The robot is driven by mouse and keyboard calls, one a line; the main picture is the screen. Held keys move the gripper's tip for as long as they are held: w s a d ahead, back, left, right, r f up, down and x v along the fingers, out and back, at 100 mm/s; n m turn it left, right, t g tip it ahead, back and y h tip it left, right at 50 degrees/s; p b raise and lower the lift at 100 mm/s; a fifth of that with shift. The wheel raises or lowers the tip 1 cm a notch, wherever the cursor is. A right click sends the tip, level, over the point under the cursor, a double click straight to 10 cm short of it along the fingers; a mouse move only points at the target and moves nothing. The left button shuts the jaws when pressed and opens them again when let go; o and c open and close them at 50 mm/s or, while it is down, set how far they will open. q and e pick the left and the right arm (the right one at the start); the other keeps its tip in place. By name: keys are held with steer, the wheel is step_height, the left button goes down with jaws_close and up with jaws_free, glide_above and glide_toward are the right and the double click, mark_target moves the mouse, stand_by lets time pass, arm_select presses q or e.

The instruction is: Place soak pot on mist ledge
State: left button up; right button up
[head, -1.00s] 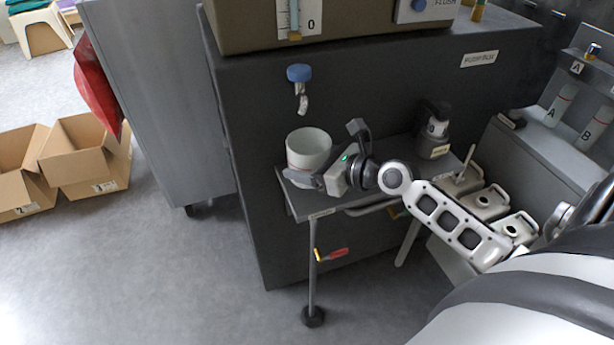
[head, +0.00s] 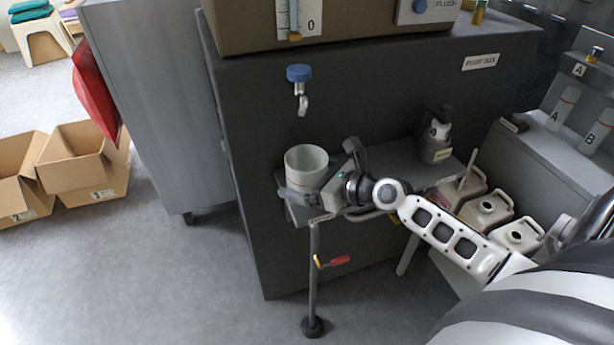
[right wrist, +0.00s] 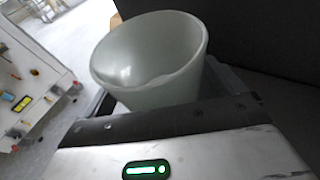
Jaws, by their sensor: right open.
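The soak pot, a pale round open-topped cup (head: 306,164), is upright at the left end of the grey mist ledge (head: 400,158), below the blue-capped tap. My right gripper (head: 302,192) is open, low at the pot's near side. The pot's lower part is hidden by the gripper, and I cannot tell whether its base touches the ledge. In the right wrist view the pot (right wrist: 150,60) stands just beyond the gripper's dark front edge (right wrist: 165,122), with its rim and empty inside showing. My left gripper is not in view.
The tap (head: 299,88) is on the dark pump box above the pot. A dark bottle (head: 436,135) stands at the ledge's back right. Several pale canisters (head: 487,208) are right of the ledge. A red-handled valve (head: 335,262) is on the ledge's post. Cardboard boxes (head: 85,165) lie far left.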

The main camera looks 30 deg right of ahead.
steer(key=shift+r, duration=0.1)
steer(key=shift+s+d, duration=0.1)
steer(key=shift+s, duration=0.05)
steer(key=v, duration=1)
steer(key=s+a+f+n, duration=0.3)
steer(key=a+n, duration=0.3)
steer(key=n, duration=0.5)
steer(key=s+a+f+n+g+h, duration=0.1)
steer(key=s+a+f+n, duration=0.2)
steer(key=a+n, duration=0.4)
steer(key=s+a+f+n+g, duration=0.1)
steer(key=a+n, duration=0.6)
steer(key=n, duration=0.8)
step_height(320, 180, down, 2)
steer(key=shift+s+f+h, duration=0.1)
steer(key=shift+s+h, duration=0.2)
steer(key=shift+s, duration=0.6)
steer(key=shift+a, duration=0.1)
